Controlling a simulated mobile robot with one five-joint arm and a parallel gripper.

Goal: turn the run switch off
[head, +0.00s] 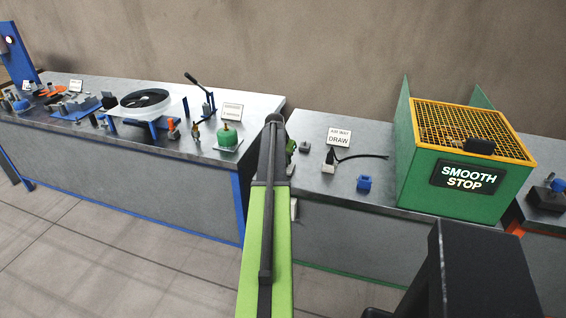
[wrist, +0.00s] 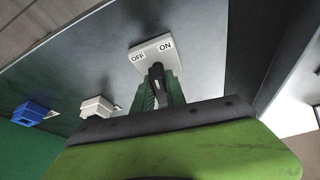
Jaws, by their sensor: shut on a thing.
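The run switch (wrist: 147,48) shows in the wrist view as a pale plate marked OFF on the left and ON on the right. A dark lever (wrist: 156,71) stands up from it. My gripper (wrist: 159,82) has its two green fingers on either side of the lever, shut on it. I cannot tell clearly which label the lever leans toward. In the head view my arm covers most of the gripper, and the switch is not clearly seen there.
A green box with an orange grille and a "SMOOTH STOP" display (head: 468,178) stands at the right. A blue block (head: 364,183) and a "DRAW" sign (head: 339,137) are on the bench. A left bench (head: 190,160) carries several tools.

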